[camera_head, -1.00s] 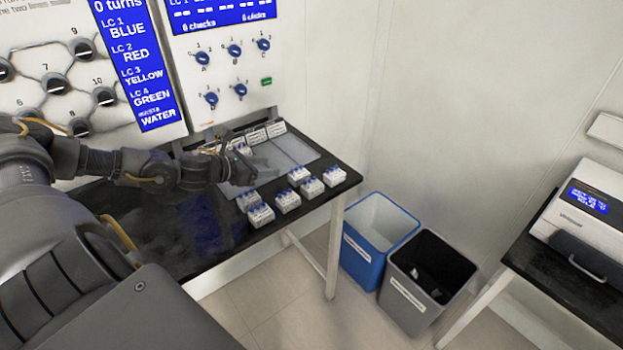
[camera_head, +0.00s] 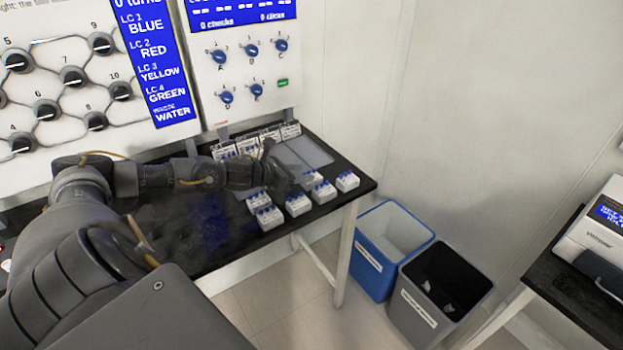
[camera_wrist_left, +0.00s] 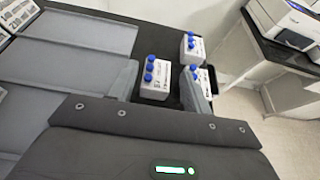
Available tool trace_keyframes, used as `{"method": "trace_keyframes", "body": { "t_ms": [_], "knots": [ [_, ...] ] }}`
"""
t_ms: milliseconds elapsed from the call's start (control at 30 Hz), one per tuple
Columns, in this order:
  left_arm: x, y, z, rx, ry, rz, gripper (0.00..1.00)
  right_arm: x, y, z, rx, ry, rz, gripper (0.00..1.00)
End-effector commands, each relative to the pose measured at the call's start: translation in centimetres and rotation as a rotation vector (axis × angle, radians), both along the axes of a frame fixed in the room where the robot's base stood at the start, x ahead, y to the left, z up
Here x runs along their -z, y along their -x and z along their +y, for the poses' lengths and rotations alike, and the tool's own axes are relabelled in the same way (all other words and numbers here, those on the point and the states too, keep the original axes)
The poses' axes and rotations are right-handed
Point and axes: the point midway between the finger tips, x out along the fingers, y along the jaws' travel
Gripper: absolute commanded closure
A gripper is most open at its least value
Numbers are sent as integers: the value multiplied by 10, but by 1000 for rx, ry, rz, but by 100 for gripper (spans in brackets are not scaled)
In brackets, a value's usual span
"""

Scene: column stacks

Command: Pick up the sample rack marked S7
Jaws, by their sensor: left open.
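Several small white sample racks with blue caps stand on the black table; in the head view the front ones include a rack at the right end (camera_head: 347,181), one beside it (camera_head: 323,191), one further left (camera_head: 298,205) and one at the front left (camera_head: 269,217). Their marks are too small to read, so I cannot tell which is S7. My left gripper (camera_head: 284,178) is open above the racks and hides part of them. In the left wrist view one rack (camera_wrist_left: 157,78) shows between the spread grey fingers of the left gripper (camera_wrist_left: 160,88). My right gripper is not in view.
More labelled racks (camera_head: 270,134) stand along the back of the table beside grey plates (camera_head: 308,150). A wall panel with blue knobs (camera_head: 252,50) rises behind. A blue bin (camera_head: 393,250) and a grey bin (camera_head: 440,290) stand right of the table. The table's front left is clear.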

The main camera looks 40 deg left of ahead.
Motion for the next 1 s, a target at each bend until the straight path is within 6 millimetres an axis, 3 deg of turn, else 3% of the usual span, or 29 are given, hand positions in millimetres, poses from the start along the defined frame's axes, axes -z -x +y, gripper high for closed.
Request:
{"method": "trace_keyframes", "body": {
  "t_ms": [233, 433, 600, 867, 1000],
  "knots": [
    [1, -6, -2, -2, 2, 1, 51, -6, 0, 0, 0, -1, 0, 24],
    [8, -31, -9, -3, 3, 0, 51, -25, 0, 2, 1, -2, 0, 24],
    [19, -45, -12, -2, 2, 2, 51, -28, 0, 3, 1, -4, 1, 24],
    [21, -46, -13, -1, 0, 2, 51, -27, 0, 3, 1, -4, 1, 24],
    [21, -46, -13, -1, 0, 2, 69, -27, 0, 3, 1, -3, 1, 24]
  ]
}}
